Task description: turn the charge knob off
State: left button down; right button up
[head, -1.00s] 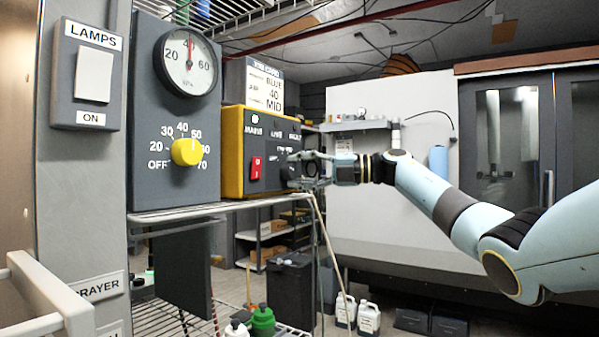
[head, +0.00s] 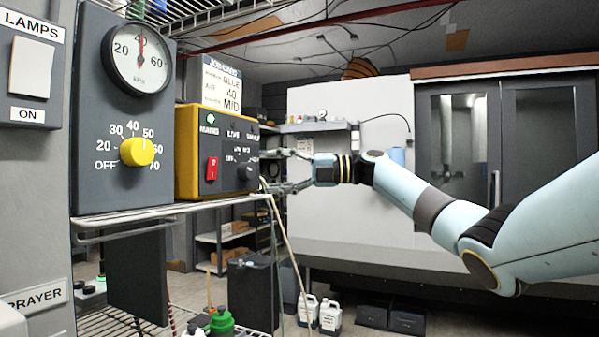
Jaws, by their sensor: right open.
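The charge knob is a small dark round knob (head: 247,172) on the lower right of the dark front of a yellow-cased control box (head: 186,150). Markings including OFF sit around it, but its pointer is too small to read. My right gripper (head: 268,171) is open, reaching in from the right, with its two fingers apart just to the right of the knob. I cannot tell whether a finger touches the knob. My left gripper is not in view.
The box stands on a wire shelf (head: 180,208). A red switch (head: 211,168) is on its front. To its left is a grey panel with a yellow dial (head: 137,152) and a gauge (head: 139,59). A job card (head: 222,84) stands above the box. Hoses (head: 285,235) hang below the gripper.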

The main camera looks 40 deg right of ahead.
jog(key=v, duration=0.7)
jog(key=shift+s, duration=0.1)
jog(key=s+a+f+m+t+h+b, duration=0.1)
jog(key=s+a+f+m+b, duration=0.3)
jog(key=f, duration=1.2)
jog(key=s+a+f+m+t+h+b, duration=0.15)
jog(key=f+m, duration=0.35)
jog(key=f, duration=1.2)
jog(key=s+a+f+m+h+b, duration=0.15)
jog(key=a+f+m, duration=0.3)
jog(key=f, duration=1.15)
jog(key=s+a+f+m+g+h+b, duration=0.1)
jog(key=s+f+m+h, duration=0.25)
jog(key=s+f, duration=0.65)
jog(key=s+a+f+m+g+h+b, duration=0.1)
jog(key=s+f+m+g+h+b, duration=0.3)
jog(key=f, duration=0.9)
jog(key=s+a+f+m+g, duration=0.2)
jog(key=s+f, duration=0.4)
jog(key=s, duration=0.5)
jog(key=s+a+f+m+g+h, duration=0.1)
jog(key=s+a+f+m+g, duration=0.2)
jog(key=s+f, duration=0.4)
jog(key=s+a+f+m+g, duration=0.2)
jog(key=s+f, duration=0.4)
jog(key=s, duration=1.1)
jog(key=shift+a+f+m+g+p, duration=0.2)
jog(key=shift+a+m+g+p, duration=0.25)
jog(key=shift+g, duration=0.7)
